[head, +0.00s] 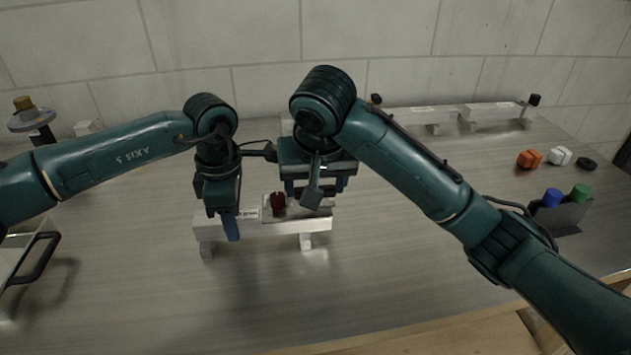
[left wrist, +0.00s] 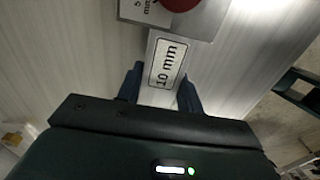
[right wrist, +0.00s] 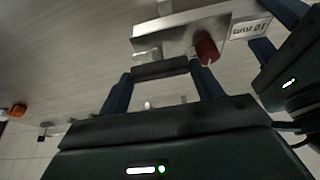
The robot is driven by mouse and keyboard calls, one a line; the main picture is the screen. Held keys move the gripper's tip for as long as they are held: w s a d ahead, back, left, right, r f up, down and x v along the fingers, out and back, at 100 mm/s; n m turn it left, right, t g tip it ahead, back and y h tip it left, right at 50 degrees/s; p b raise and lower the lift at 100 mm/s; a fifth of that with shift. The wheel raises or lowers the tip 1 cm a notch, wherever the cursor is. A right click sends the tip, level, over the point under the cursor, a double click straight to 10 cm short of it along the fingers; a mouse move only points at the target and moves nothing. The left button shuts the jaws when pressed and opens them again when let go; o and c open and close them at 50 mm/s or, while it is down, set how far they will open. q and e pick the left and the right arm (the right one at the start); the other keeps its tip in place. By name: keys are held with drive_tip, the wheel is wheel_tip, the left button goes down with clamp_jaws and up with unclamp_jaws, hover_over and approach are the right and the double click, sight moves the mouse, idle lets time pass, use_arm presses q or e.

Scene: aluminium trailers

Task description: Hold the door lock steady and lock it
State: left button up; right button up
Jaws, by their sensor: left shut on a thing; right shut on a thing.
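The door lock is a pale metal bar (head: 262,229) on short feet with a red knob (head: 278,204) on top. In the left wrist view its "10 mm" label (left wrist: 166,66) shows between my fingers. My left gripper (head: 231,228) is shut on the labelled left end of the bar. My right gripper (head: 314,188) is over the right part of the lock, shut on a dark grey block (right wrist: 160,68). The red knob (right wrist: 207,47) shows in the right wrist view just beyond one right fingertip, outside the grip. My right gripper hides part of the lock's right end.
More metal bars (head: 495,112) with black knobs stand along the back wall. Orange (head: 529,158), white and black pieces lie at the right, near a dark holder (head: 562,214) with blue and green caps. A black-handled metal piece (head: 35,258) is at left. The front table middle is clear.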

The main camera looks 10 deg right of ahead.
drive_tip(key=o, duration=1)
drive_tip(key=shift+r, duration=0.15)
drive_tip(key=v, duration=1.1)
drive_tip(key=shift+s+r, duration=0.25)
drive_tip(key=shift+r, duration=0.1)
use_arm(q)
drive_tip(key=o, duration=1.3)
